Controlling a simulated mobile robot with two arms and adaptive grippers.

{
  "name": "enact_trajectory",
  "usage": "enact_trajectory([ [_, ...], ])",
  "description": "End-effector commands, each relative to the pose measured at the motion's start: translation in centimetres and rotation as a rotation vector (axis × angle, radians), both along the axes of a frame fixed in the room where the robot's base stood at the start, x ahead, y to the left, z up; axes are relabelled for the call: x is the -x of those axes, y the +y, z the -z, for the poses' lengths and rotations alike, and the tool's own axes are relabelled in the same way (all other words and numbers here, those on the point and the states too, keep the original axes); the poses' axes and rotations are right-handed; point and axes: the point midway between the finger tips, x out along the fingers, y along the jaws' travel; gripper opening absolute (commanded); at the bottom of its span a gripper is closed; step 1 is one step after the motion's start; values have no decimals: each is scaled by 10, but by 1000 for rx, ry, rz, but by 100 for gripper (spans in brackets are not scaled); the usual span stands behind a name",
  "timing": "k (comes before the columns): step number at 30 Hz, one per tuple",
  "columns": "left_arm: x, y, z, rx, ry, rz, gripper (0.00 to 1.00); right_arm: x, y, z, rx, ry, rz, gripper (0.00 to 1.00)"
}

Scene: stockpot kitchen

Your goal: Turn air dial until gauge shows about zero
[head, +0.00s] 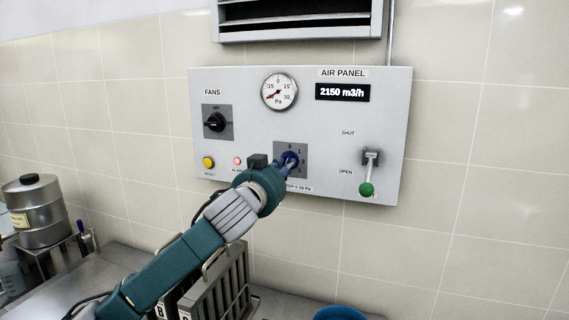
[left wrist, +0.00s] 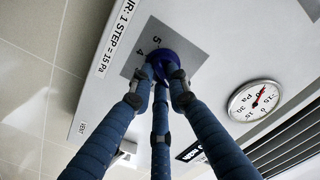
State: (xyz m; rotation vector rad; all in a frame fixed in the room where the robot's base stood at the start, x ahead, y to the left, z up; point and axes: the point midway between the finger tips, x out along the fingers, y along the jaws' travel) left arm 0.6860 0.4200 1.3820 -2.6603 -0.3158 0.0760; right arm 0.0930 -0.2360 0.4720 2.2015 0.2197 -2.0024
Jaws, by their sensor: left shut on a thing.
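The air dial (head: 290,157) is a blue knob on a grey numbered plate, low on the air panel. My left gripper (head: 285,164) is shut on it; the left wrist view shows the gripper's fingers (left wrist: 162,78) around the blue dial (left wrist: 160,60). The dial's pointer is hidden, so its setting cannot be read. The round white gauge (head: 279,91) has a red needle pointing to the lower left, below the -15 mark. The gauge also shows tilted in the left wrist view (left wrist: 255,102). My right gripper is not in view.
The wall panel (head: 325,135) also carries a black fans knob (head: 214,122), a yellow reset button (head: 208,162), a lit red lamp (head: 237,160), a display reading 2150 m3/h (head: 342,92) and a green-tipped lever (head: 367,188), pointing down. A metal rack (head: 222,285) stands below.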

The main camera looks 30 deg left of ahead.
Motion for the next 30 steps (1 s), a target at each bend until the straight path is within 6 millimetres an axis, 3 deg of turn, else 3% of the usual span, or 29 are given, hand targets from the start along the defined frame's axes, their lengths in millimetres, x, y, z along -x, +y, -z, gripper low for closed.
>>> enact_trajectory([
  [30, 1, 2, 2, -894, 217, 4, 0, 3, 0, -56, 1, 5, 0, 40],
])
